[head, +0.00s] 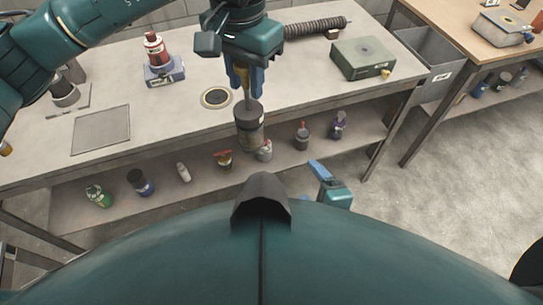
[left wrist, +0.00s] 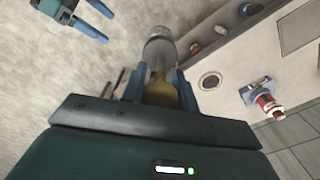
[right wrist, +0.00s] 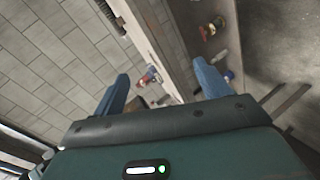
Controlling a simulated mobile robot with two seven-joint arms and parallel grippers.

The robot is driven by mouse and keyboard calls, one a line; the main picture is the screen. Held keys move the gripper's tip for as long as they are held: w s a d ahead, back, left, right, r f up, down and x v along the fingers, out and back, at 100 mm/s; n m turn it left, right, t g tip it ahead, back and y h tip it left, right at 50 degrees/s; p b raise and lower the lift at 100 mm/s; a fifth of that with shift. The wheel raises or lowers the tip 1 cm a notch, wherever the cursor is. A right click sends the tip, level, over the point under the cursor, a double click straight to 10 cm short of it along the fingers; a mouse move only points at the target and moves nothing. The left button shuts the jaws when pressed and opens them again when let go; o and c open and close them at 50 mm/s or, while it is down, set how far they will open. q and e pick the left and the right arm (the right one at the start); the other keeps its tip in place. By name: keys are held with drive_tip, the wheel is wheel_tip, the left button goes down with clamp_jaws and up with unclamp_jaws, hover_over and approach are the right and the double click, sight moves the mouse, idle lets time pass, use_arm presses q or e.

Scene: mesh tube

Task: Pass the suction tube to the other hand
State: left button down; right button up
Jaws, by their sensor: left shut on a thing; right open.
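The suction tube (head: 249,128) hangs upright from my left gripper (head: 243,82), in front of the workbench. It has a thin neck and a wide dark cylinder below. In the left wrist view its brass-coloured end (left wrist: 158,93) sits between the blue fingers, and its grey cylinder (left wrist: 158,48) points away. My left gripper is shut on the brass end. My right gripper (head: 319,172) is open and empty, low and to the right of the tube, apart from it. It also shows at the top left of the left wrist view (left wrist: 88,18). The right wrist view shows nothing between its fingers (right wrist: 162,86).
The workbench (head: 300,80) carries a red bottle on a blue block (head: 158,62), a ribbed black hose (head: 316,27), a green-grey box (head: 362,58) and a round inset ring (head: 216,97). Several small bottles stand on its lower shelf (head: 200,190). A grey bin (head: 428,60) stands right.

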sight(242, 122)
drive_tip(key=a+r+n+t+y, duration=0.15)
drive_tip(key=a+r+n, duration=0.3)
drive_tip(key=n, duration=0.75)
drive_tip(key=a+r+n+t+y, duration=0.1)
drive_tip(key=a+r+n+y, duration=0.4)
drive_tip(key=n, duration=0.6)
drive_tip(key=shift+h, duration=0.85)
drive_tip(key=x, duration=0.7)
drive_tip(key=d+r+x, duration=0.1)
drive_tip(key=x, duration=0.2)
drive_tip(key=shift+w+a, duration=0.25)
drive_tip(key=shift+w, duration=0.35)
drive_tip(key=shift+c, duration=0.2)
drive_tip(key=shift+s+a, duration=0.15)
drive_tip(key=c, duration=1)
use_arm(q)
drive_tip(key=c, duration=1.5)
unclamp_jaws()
use_arm(e)
drive_tip(key=shift+r, duration=0.1)
drive_tip(key=shift+c, duration=0.5)
use_arm(q)
drive_tip(key=o, duration=0.5)
